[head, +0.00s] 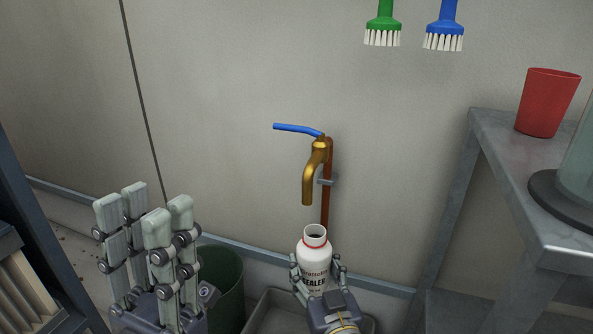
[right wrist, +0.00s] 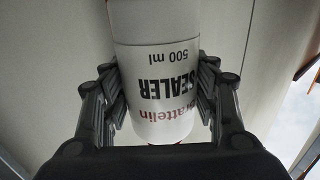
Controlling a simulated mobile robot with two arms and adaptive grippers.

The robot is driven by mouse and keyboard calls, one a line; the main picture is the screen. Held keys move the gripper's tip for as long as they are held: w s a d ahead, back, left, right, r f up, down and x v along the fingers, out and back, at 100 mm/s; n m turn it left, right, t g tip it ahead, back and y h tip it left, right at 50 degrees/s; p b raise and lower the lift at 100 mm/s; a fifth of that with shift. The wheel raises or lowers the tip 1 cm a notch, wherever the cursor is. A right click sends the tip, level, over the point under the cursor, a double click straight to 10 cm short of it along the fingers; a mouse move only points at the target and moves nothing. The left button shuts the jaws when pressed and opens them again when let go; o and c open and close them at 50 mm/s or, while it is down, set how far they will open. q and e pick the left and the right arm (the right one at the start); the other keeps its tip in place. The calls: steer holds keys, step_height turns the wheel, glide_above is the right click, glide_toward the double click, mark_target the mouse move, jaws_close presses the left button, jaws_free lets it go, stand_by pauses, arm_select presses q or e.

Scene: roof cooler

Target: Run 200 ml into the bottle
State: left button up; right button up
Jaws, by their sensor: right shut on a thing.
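A brass tap (head: 317,165) with a blue lever (head: 297,129) stands on a copper pipe against the wall, its spout pointing down. No water stream shows from it. A white bottle (head: 314,262) with an open neck and a red ring stands upright below the spout, a gap between them. My right gripper (head: 318,275) is shut around the bottle from the front. In the right wrist view the bottle (right wrist: 155,85) is between the fingers and its label reads SEALER, 500 ml. My left gripper (head: 145,220) is open and empty, fingers up, left of the tap.
A dark green bin (head: 223,285) stands behind my left gripper. A grey trough (head: 262,312) lies below the bottle. A metal table (head: 495,130) on the right holds a red cup (head: 547,103). Green (head: 382,25) and blue (head: 444,28) brushes hang above.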

arm_select(q)
steer(key=w+d+f+m+g+y, duration=0.3)
steer(key=w+d+m+g, duration=0.7)
steer(key=w+d, duration=1.05)
steer(key=n+g+y, duration=0.1)
steer(key=g+y, duration=0.2)
steer(key=y, duration=1.3)
glide_toward(287, 128)
steer(key=w, duration=0.3)
steer(key=w+f, duration=0.1)
steer(key=w, duration=0.3)
steer(key=w+a+f, duration=0.1)
steer(key=w, duration=0.2)
steer(key=shift+w, duration=0.4)
steer(key=shift+c, duration=0.2)
jaws_close()
